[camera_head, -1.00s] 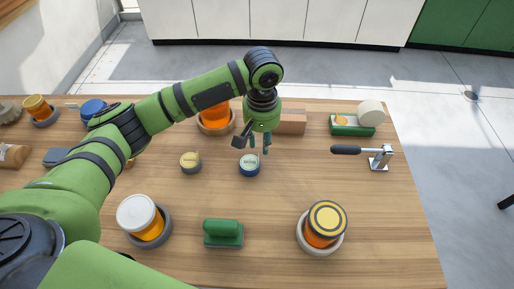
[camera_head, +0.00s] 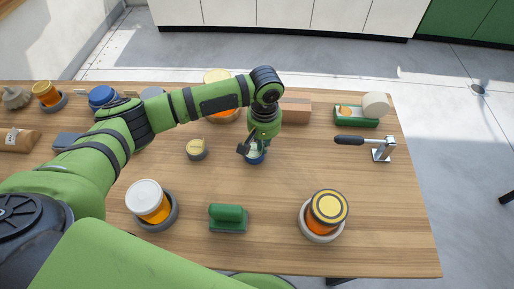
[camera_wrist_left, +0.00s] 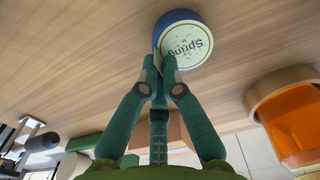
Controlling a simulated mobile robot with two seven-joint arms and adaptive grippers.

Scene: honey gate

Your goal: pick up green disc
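In the head view the same disc (camera_head: 257,157) is partly hidden under my left gripper (camera_head: 254,147). In the wrist view the fingertips of my left gripper (camera_wrist_left: 159,66) are close together at the disc's edge, with a thin pale upright piece between them. I cannot tell whether they press on it. A yellow-topped disc (camera_head: 197,148) lies to the left. My right gripper is not in view.
A white-lidded jar (camera_head: 147,198), a green block with a handle (camera_head: 228,218) and a yellow-lidded jar (camera_head: 328,208) stand nearer. A lever clamp (camera_head: 380,150) is to the right. An orange jar (camera_wrist_left: 296,120) stands near the gripper. The table's middle right is clear.

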